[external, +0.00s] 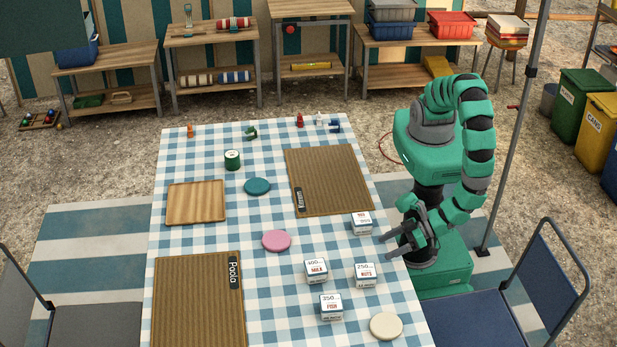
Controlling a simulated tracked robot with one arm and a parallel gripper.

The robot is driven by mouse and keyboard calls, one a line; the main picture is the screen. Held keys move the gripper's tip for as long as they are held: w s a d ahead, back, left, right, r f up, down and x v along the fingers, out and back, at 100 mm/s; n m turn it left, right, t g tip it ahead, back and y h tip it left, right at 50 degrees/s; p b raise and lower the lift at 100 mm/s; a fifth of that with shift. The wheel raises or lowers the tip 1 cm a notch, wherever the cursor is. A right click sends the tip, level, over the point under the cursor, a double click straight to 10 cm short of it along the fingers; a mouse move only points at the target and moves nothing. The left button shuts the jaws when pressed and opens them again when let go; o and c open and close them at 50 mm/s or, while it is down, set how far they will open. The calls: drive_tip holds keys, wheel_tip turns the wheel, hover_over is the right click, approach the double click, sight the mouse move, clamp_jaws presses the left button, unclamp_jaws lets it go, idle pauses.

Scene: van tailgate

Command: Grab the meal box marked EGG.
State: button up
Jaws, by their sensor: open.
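Several white meal boxes with printed labels stand on the checked tablecloth. One box (361,223) sits near the right edge, below the upper brown mat; its red word is too small to read surely. The other labels look like MILK on one box (316,271), NUTS on another (366,275) and FISH on a third (331,307). My gripper (388,248) is open and empty at the table's right edge. Its fingers point left, just to the right of and below the box with the unclear label, apart from it.
Brown mats named Paola (198,300) and another name (328,180) lie on the table. A wooden board (196,203), a pink disc (276,240), a teal disc (257,186), a cream disc (386,326) and a green can (232,160) are there too. A blue chair (550,262) stands at the right.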

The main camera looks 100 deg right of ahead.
drive_tip(key=s+d+f+n+t, duration=0.1)
drive_tip(key=s+d+t, duration=0.1)
drive_tip(key=s+d, duration=0.4)
drive_tip(key=n+t, duration=0.1)
drive_tip(key=t, duration=0.2)
approach(371, 219)
drive_tip(key=shift+w+d+r, duration=0.1)
drive_tip(key=shift+w+d, duration=0.05)
drive_tip(key=shift+w, duration=1.1)
drive_tip(key=shift+w+d+r, duration=0.1)
drive_tip(key=shift+w+d, duration=0.1)
drive_tip(key=shift+w, duration=1.1)
drive_tip(key=shift+w+d, duration=0.15)
drive_tip(key=shift+w, duration=1.1)
drive_tip(key=shift+w+a+f, duration=0.1)
drive_tip(key=shift+w+f, duration=0.15)
drive_tip(key=shift+w, duration=0.6)
drive_tip(key=shift+w+a+f, duration=0.1)
drive_tip(key=shift+w+f, duration=0.1)
drive_tip(key=shift+w, duration=1.5)
drive_tip(key=c, duration=1.1)
